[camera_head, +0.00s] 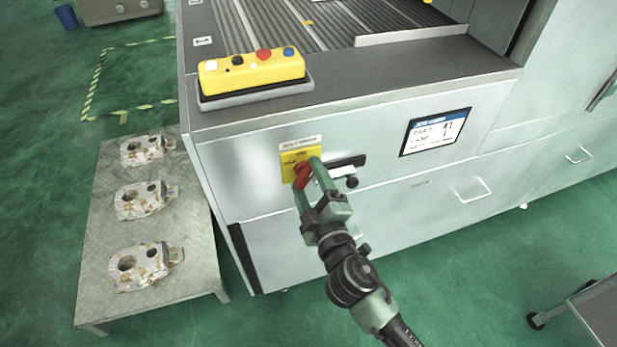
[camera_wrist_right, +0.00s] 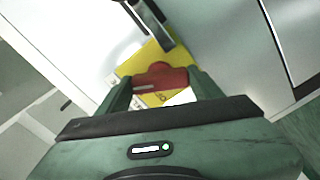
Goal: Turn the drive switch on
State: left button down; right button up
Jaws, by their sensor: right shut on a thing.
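The drive switch is a red rotary handle (camera_head: 301,175) on a yellow plate (camera_head: 288,158) with a label above it, on the front of the grey-green machine cabinet. My right gripper (camera_head: 307,178) is at the switch and shut on the red handle. In the right wrist view the red handle (camera_wrist_right: 162,77) sits between the two green fingers (camera_wrist_right: 160,88), with the yellow plate (camera_wrist_right: 150,57) behind it. The fingers hide part of the plate and its lettering, so I cannot tell the switch position. My left gripper is not in view.
A black bar (camera_head: 345,163) juts out just right of the switch. A small display (camera_head: 436,132) is further right. A yellow button box (camera_head: 252,73) sits on the cabinet top. A low table (camera_head: 91,262) with three castings stands left. Green floor in front is clear.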

jog(key=n+p, duration=0.1)
jog(key=n, duration=0.4)
jog(key=shift+n, duration=0.3)
dwell(0.4)
jog(key=o, duration=1.4)
jog(key=shift+c, duration=0.2)
jog(key=shift+s, duration=0.1)
jog(key=shift+s+d+f, duration=0.1)
jog(key=shift+s, duration=0.25)
jog(key=b+v, duration=0.1)
jog(key=v, duration=0.6)
jog(key=shift+w, duration=0.1)
